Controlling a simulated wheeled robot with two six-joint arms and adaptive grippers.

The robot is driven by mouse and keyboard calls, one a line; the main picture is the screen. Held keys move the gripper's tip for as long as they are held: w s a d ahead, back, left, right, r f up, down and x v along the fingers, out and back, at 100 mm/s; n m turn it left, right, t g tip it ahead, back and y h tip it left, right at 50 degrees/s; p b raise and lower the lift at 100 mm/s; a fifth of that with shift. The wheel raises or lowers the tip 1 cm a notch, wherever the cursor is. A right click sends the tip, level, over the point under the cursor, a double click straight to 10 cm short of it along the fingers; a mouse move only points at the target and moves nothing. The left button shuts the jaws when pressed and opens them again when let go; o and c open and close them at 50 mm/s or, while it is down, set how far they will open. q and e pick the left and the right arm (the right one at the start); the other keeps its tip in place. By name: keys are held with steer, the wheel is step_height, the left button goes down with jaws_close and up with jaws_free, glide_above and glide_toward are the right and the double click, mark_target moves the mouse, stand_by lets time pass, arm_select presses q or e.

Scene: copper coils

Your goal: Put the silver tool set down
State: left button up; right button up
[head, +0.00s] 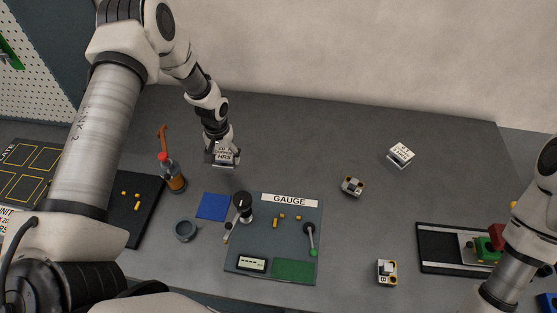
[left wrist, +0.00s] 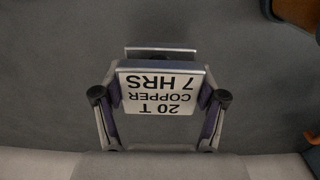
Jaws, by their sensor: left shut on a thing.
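My left gripper (head: 221,148) points down at the back of the grey table, left of centre. It is shut on a silver block with a white label (head: 224,160). In the left wrist view the silver block (left wrist: 160,92) sits between the two fingers, and its label reads "20 T COPPER 7 HRS", upside down. The block is at or close above the table; I cannot tell whether it touches. My right arm comes in at the right edge, and its gripper is out of view.
A similar labelled block (head: 401,153) stands at the back right. Near my left gripper are a red-capped bottle (head: 173,174), a blue mat (head: 213,206) and the gauge board (head: 262,235). A small checkered block (head: 352,187) stands right of centre. Table around the held block is clear.

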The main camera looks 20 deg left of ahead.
arm_select(q)
steer(key=b, duration=0.6)
glide_toward(265, 159)
steer(key=s+a+f, duration=0.3)
steer(key=shift+a+f, duration=0.2)
steer(key=w+d, duration=0.1)
steer(key=w+d+b, duration=0.1)
steer(key=w+d, duration=0.1)
steer(key=shift+r+b, duration=0.25)
steer(key=shift+b, duration=0.05)
steer(key=shift+w+d+f, duration=0.1)
steer(key=shift+d, duration=0.05)
step_height(265, 159, down, 3)
steer(key=b, duration=0.2)
steer(key=shift+w+f+b, duration=0.15)
steer(key=shift+f+b, duration=0.1)
steer(key=shift+b, duration=0.1)
steer(key=shift+r, duration=0.15)
arm_select(e)
step_height(265, 159, down, 12)
steer(key=shift+w, duration=0.2)
arm_select(q)
steer(key=o, duration=1.6)
arm_select(e)
steer(key=shift+r, duration=0.1)
